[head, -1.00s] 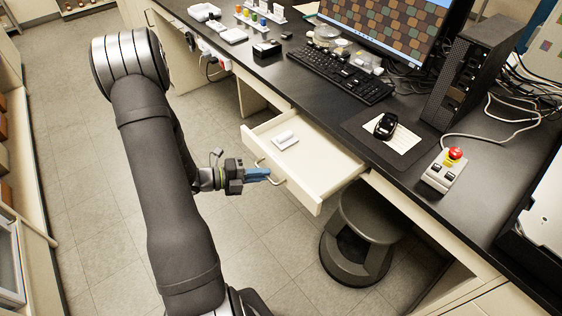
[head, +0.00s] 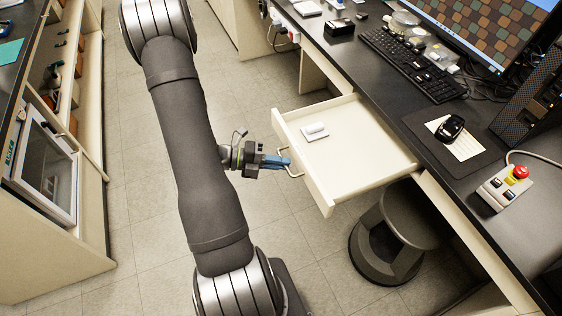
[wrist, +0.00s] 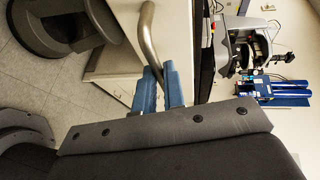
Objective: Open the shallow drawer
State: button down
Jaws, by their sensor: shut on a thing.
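The shallow drawer (head: 355,160) is pulled out from under the black bench top. A small white box-like item (head: 315,132) lies inside it near the front left. My gripper (head: 284,162) is at the drawer's front, its blue fingers shut on the metal bar handle (head: 294,174). In the wrist view, the blue fingers (wrist: 160,88) are on either side of the bent handle (wrist: 148,38), in front of the cream drawer front (wrist: 118,78).
A dark round stool (head: 392,235) stands on the floor below and right of the drawer. The bench carries a keyboard (head: 425,65), a mouse (head: 450,128) and a control box with a red button (head: 503,187). The floor in front of the drawer is clear.

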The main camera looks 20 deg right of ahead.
jog(key=c, duration=1.5)
grip_release()
jog(key=shift+w+a, duration=0.1)
jog(key=v, duration=1.7)
jog(key=shift+a+r, duration=0.1)
jog(key=x, duration=1.7)
jog(key=shift+d, duration=0.2)
jog(key=shift+a, duration=0.1)
jog(key=v, duration=1.7)
jog(key=shift+a, duration=0.1)
